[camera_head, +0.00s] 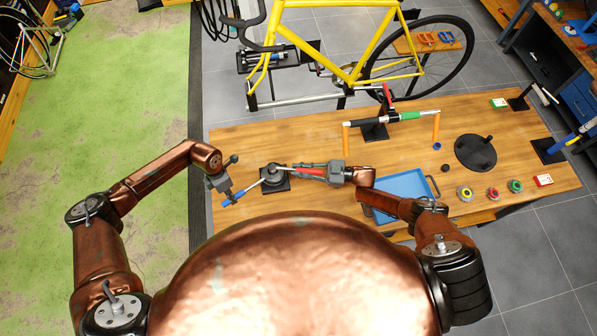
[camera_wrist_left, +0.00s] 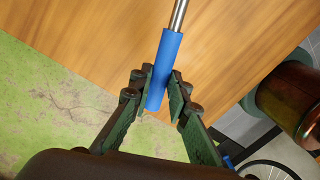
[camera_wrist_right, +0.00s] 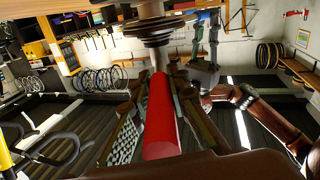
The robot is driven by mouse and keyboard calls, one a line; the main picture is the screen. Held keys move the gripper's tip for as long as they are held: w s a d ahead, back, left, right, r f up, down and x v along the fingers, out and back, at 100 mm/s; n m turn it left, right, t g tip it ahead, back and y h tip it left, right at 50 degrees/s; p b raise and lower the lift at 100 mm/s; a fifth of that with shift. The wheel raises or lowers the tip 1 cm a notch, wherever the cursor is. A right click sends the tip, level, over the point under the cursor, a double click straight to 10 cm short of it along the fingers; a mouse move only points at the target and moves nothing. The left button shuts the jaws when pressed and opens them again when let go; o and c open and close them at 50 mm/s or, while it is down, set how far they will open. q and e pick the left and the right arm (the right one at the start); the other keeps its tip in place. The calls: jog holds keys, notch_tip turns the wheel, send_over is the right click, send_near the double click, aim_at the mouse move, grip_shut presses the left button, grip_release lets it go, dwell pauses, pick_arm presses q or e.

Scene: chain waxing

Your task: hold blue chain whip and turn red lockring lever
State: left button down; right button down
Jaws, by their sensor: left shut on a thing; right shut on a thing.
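The blue chain whip handle (camera_head: 234,196) reaches from the cassette fixture (camera_head: 272,176) toward the table's left front edge. My left gripper (camera_head: 229,197) is shut on it. In the left wrist view the blue handle (camera_wrist_left: 165,70) runs between the fingers (camera_wrist_left: 160,95), with its metal bar going up. The red lockring lever (camera_head: 311,172) extends to the right from the fixture. My right gripper (camera_head: 328,172) is shut on it. In the right wrist view the red handle (camera_wrist_right: 160,115) lies between the fingers (camera_wrist_right: 160,90), and the round sprockets (camera_wrist_right: 150,30) show beyond it.
A blue tray (camera_head: 403,190) lies right of my right gripper, near my forearm. A stand with a green-and-black bar (camera_head: 400,117) is behind. A dark round base (camera_head: 475,153) and several colored spools (camera_head: 493,194) are on the right. A yellow bicycle (camera_head: 345,70) stands behind the table.

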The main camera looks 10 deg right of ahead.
aim_at(318, 171)
jog(key=shift+w, duration=0.2)
jog(key=c, duration=1.8)
grip_release()
jog(key=shift+s, duration=0.1)
jog(key=shift+d, duration=0.15)
jog(key=v, duration=0.7)
jog(key=shift+d, duration=0.15)
jog(key=shift+c, duration=0.7)
